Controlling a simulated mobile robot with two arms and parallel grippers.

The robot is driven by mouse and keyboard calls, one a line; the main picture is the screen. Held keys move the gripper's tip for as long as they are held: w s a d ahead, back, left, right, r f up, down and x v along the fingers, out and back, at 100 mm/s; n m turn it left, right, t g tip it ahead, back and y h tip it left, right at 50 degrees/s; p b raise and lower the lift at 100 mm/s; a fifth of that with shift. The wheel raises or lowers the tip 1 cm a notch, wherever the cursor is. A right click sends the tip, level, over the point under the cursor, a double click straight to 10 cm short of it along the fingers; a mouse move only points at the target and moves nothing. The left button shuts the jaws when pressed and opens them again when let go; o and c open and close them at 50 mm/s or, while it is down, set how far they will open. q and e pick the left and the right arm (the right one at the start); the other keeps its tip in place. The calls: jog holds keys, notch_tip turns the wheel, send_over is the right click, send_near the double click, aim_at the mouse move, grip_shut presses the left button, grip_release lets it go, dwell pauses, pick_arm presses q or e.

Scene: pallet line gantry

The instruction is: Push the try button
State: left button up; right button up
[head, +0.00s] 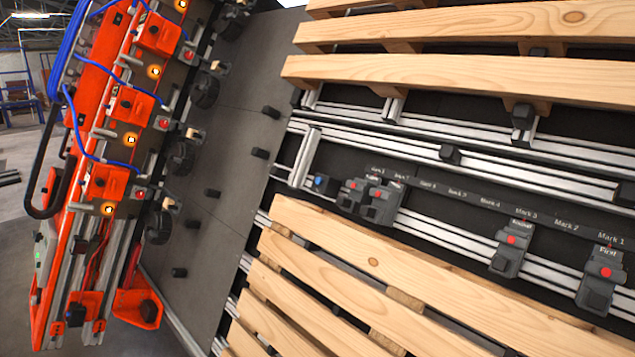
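I cannot read the word "try" on any button. A small blue button (320,182) sits at the left end of the labelled rail, above the lower pallet. Beside it are dark grey blocks (381,203) with red dots and small labels. Further right is a grey block with a red button under a label that looks like "Second" (511,249). At the far right is a similar block labelled "First" (602,279). A tiny green light shows on the orange machine (85,180) at the left. Neither of my grippers shows in this view.
One wooden pallet (450,75) spans the top right, another (330,270) the lower middle. Aluminium rails (450,232) run between them. A dark panel with black pegs (212,193) stands between the orange machine and the pallets. Concrete floor shows at far left.

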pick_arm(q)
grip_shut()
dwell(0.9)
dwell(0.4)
